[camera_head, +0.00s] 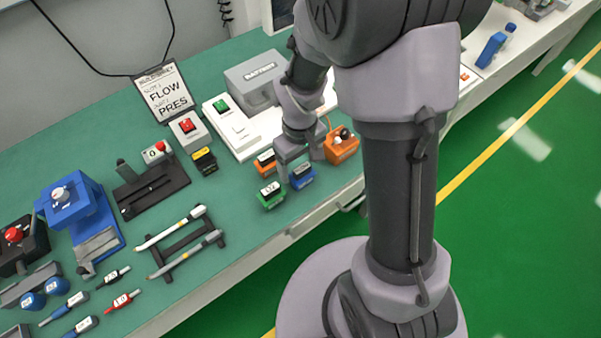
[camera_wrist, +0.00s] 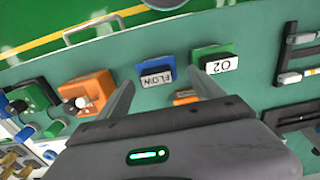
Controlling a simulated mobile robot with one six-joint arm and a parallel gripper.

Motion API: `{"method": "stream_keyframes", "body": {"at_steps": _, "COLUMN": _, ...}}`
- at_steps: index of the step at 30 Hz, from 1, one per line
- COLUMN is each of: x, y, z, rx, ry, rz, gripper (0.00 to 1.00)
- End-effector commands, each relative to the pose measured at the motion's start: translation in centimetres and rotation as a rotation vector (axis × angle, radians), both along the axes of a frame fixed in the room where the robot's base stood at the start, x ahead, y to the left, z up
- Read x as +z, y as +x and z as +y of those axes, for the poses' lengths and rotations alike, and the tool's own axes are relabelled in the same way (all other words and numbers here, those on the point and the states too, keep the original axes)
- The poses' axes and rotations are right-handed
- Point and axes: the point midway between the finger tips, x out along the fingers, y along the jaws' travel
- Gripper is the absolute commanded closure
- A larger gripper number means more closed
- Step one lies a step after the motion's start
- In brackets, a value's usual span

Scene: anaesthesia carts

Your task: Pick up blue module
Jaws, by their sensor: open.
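The blue module (camera_head: 302,181) sits on the green bench top near its front edge. My gripper (camera_head: 300,165) is open and points down, just above and around the blue module in the head view. In the wrist view my gripper (camera_wrist: 160,78) has the blue module ahead, between the lines of its fingers. I cannot tell whether the fingers touch it.
A green module (camera_wrist: 212,55) labelled "O2" sits close beside the blue one. A small orange module (camera_wrist: 187,97) lies behind, partly hidden by my gripper. A larger orange unit (camera_head: 341,143) stands to the right. A white panel (camera_head: 232,128) and several tools lie left.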

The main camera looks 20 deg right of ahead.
Motion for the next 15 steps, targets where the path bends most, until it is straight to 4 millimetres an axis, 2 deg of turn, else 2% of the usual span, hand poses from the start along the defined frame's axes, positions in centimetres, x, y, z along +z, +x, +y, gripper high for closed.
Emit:
{"method": "stream_keyframes", "body": {"at_steps": 5, "x": -1.8, "y": 0.0, "z": -0.2, "rx": -0.001, "ry": 0.000, "rz": 0.001, "gripper": 0.24}}
{"method": "stream_keyframes", "body": {"at_steps": 11, "x": -5.7, "y": -0.1, "z": -0.5, "rx": -0.002, "ry": 0.000, "rz": 0.003, "gripper": 0.24}}
{"method": "stream_keyframes", "body": {"at_steps": 15, "x": -5.8, "y": 0.0, "z": -0.5, "rx": -0.002, "ry": 0.000, "rz": -0.001, "gripper": 0.24}}
